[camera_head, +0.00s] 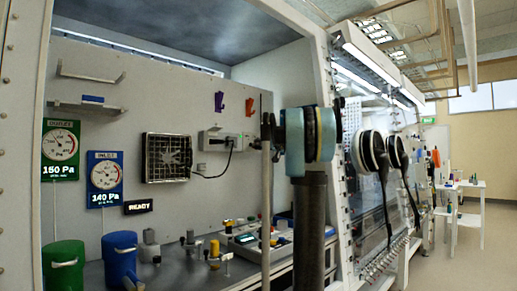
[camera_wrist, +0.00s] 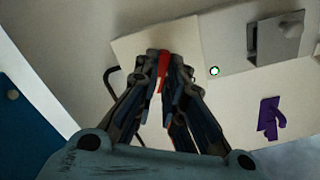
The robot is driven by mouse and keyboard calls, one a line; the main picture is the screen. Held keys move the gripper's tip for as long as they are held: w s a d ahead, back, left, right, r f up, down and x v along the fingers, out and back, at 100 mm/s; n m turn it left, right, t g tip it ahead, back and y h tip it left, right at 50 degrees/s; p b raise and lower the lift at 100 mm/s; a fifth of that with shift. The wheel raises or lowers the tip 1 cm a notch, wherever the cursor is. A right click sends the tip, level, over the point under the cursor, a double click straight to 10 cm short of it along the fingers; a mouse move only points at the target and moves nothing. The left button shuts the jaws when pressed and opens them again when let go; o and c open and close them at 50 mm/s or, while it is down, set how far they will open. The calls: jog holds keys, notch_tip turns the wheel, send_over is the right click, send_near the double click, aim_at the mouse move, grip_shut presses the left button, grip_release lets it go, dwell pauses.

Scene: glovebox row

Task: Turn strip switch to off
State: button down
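The power strip (camera_head: 222,139) is a pale box on the back wall of the glovebox, with a black cord. In the wrist view, its cream face (camera_wrist: 205,45) appears with a small lit green light (camera_wrist: 214,71). A red piece (camera_wrist: 162,70), apparently the strip's switch, shows between my fingertips. My gripper (camera_wrist: 164,60) is close in front of it with the fingers drawn near each other. I cannot tell whether they touch the red piece. In the head view, the dark gripper (camera_head: 268,130) is right of the strip, partly hidden by my arm.
A purple hook (camera_head: 219,101) and a red hook (camera_head: 249,106) hang above the strip; the purple one also shows in the wrist view (camera_wrist: 270,118). A grey box (camera_wrist: 275,40) juts from the strip. A fan grille (camera_head: 166,158) is left; an instrument panel (camera_head: 255,240) lies below.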

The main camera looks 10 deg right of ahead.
jog(key=shift+n, duration=2.9)
jog(key=c, duration=1.7)
grip_release()
jog(key=shift+v, duration=5.95)
